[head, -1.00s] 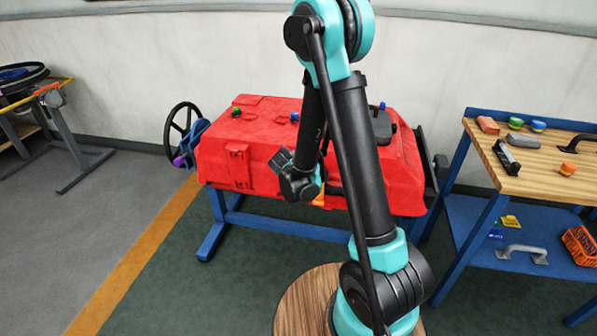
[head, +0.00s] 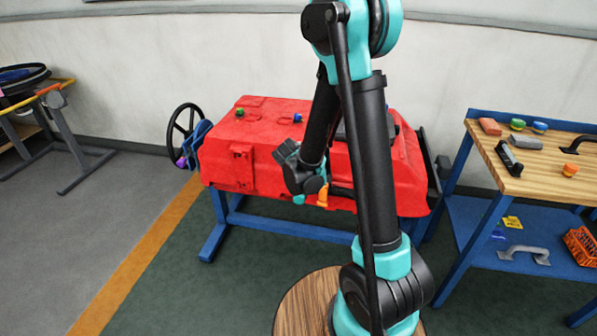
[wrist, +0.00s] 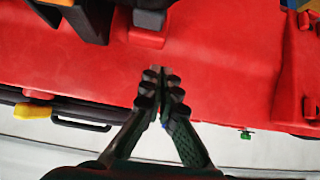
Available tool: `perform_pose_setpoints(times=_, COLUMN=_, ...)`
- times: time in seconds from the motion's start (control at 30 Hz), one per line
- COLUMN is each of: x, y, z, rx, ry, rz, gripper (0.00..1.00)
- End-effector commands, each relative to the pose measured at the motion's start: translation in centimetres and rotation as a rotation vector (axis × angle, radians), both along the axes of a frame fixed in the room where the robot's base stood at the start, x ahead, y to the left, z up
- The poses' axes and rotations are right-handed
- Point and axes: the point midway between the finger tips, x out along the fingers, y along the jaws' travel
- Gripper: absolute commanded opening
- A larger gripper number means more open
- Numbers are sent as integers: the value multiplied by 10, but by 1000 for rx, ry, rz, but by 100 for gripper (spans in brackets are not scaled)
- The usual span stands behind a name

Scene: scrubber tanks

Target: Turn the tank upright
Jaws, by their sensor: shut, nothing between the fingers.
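The red tank (head: 243,145) lies with a broad face up in a blue stand (head: 215,238). A black handwheel (head: 172,131) with a purple knob (head: 181,162) is at the stand's left end. In the head view my arm crosses the tank's right half and hides part of it, and my fingertips cannot be made out there. In the wrist view my gripper (wrist: 159,74) is shut and empty, its fingertips seen against the red tank surface (wrist: 220,60); contact cannot be told. The handwheel is well left of my wrist.
A wooden-topped blue bench (head: 545,180) with small parts stands at the right. An orange-ended piece (head: 322,196) shows at the tank's front beside my wrist. A grey rack (head: 70,150) is at the far left.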

Motion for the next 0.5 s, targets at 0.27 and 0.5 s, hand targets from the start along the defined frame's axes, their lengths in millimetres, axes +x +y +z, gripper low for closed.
perform_pose_setpoints(times=0.27, x=-49, y=14, z=20, rx=-4, ry=-7, rz=6, gripper=0)
perform_pose_setpoints(times=0.5, x=-81, y=25, z=29, rx=-3, ry=-7, rz=5, gripper=0)
